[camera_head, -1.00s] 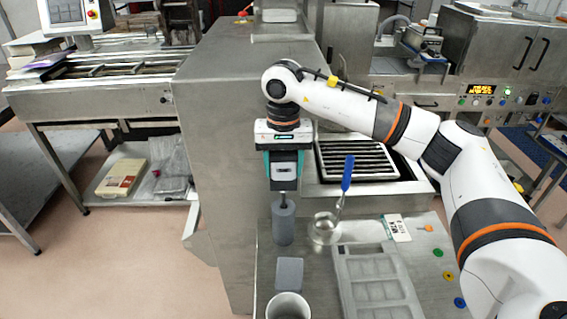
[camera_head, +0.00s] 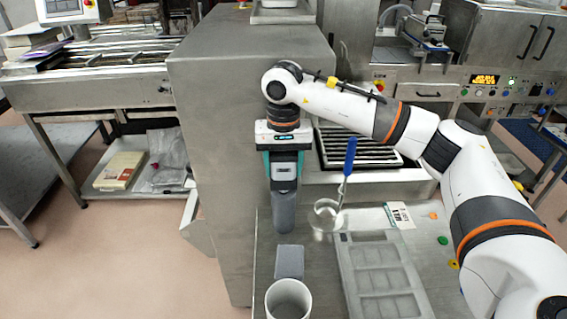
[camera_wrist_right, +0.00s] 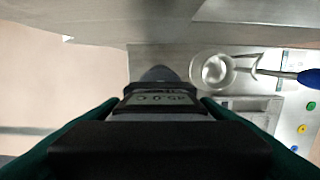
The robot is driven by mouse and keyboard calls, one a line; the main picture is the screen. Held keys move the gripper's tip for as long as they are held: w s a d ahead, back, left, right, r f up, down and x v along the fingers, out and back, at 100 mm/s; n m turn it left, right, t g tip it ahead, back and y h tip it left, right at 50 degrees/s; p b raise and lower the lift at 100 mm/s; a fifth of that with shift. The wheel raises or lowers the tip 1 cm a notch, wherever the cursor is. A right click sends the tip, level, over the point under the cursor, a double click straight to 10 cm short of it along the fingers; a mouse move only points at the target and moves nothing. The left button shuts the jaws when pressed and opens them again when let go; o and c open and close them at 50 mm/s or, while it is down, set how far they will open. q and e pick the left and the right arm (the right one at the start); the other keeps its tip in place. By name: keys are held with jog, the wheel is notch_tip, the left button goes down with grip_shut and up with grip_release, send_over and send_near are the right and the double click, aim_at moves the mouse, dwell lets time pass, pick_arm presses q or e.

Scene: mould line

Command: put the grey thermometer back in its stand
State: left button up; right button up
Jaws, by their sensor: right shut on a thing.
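My right gripper (camera_head: 284,178) points straight down in the head view and is shut on the grey thermometer (camera_head: 284,172). In the right wrist view, the thermometer's display (camera_wrist_right: 160,98) shows between the green-edged jaws. My left gripper is not in view.
A small ladle (camera_head: 326,212) with a blue handle stands right of the cylinder. A grey block (camera_head: 289,262) and a pale cup (camera_head: 288,304) are in front. A grey mould tray (camera_head: 383,280), a label card (camera_head: 399,214) and coloured discs lie right. A tall steel housing (camera_head: 215,130) rises left.

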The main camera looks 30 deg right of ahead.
jog(key=shift+f, duration=0.15)
jog(key=o, duration=1.1)
notch_tip(320, 180, up, 12)
jog(key=shift+b, duration=0.75)
